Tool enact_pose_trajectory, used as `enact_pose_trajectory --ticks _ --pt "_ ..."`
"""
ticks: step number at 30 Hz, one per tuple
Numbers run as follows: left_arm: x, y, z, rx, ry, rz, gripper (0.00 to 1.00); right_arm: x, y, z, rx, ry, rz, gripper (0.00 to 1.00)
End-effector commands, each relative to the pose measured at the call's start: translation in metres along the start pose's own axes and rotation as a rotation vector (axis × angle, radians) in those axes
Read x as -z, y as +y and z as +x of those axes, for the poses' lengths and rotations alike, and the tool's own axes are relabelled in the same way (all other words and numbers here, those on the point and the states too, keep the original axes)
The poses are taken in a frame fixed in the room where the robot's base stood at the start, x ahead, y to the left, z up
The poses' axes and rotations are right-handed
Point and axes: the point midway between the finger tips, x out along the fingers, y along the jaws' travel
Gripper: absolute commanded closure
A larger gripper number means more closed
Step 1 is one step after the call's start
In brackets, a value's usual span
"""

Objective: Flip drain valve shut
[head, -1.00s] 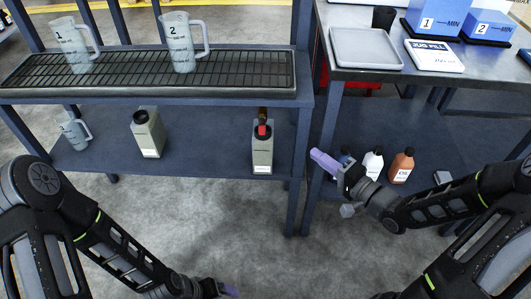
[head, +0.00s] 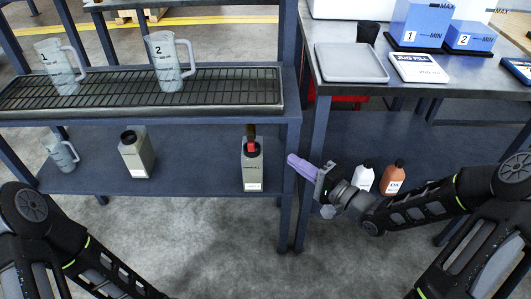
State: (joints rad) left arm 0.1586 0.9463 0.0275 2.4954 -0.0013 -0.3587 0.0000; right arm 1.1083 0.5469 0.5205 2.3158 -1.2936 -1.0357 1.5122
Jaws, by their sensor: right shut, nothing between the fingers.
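The drain valve shows as a small red part (head: 252,148) under a short brown pipe (head: 249,130) below the drip grate, at the mouth of a grey canister (head: 252,170). It is too small to tell the handle's exact angle. My right gripper (head: 297,163) has purple fingers, shut and empty. It points left, by the legs between the two tables, to the right of the valve and a little lower in the picture, apart from it. My left arm enters at the lower left; its gripper is out of the picture.
Jugs 1 (head: 58,68) and 2 (head: 170,62) stand on the drip grate (head: 120,92). The lower shelf (head: 190,165) holds another canister (head: 136,155) and a small jug (head: 62,153). The right table (head: 330,91) has a grey tray (head: 350,62); bottles (head: 392,177) stand beneath.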

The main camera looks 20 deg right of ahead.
Motion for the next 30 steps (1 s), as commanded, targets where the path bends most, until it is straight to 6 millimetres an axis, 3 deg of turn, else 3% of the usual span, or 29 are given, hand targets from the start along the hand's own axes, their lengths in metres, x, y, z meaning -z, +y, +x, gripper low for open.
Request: enact_pose_trajectory --ticks 9,12,19,30 --pt "0.000 -0.006 0.017 0.000 0.000 -0.002 0.15 -0.001 0.002 0.065 0.003 -0.003 0.000 1.00" --pt "0.000 -0.008 0.021 0.000 0.000 -0.002 0.15 -0.015 0.002 0.076 0.000 -0.004 0.001 1.00" --pt "0.000 -0.009 0.024 0.000 0.000 -0.002 0.15 -0.028 0.001 0.089 0.000 -0.001 -0.001 1.00" --pt "0.000 -0.009 0.024 0.000 0.000 -0.002 0.15 -0.029 0.000 0.090 0.000 0.000 0.000 1.00"
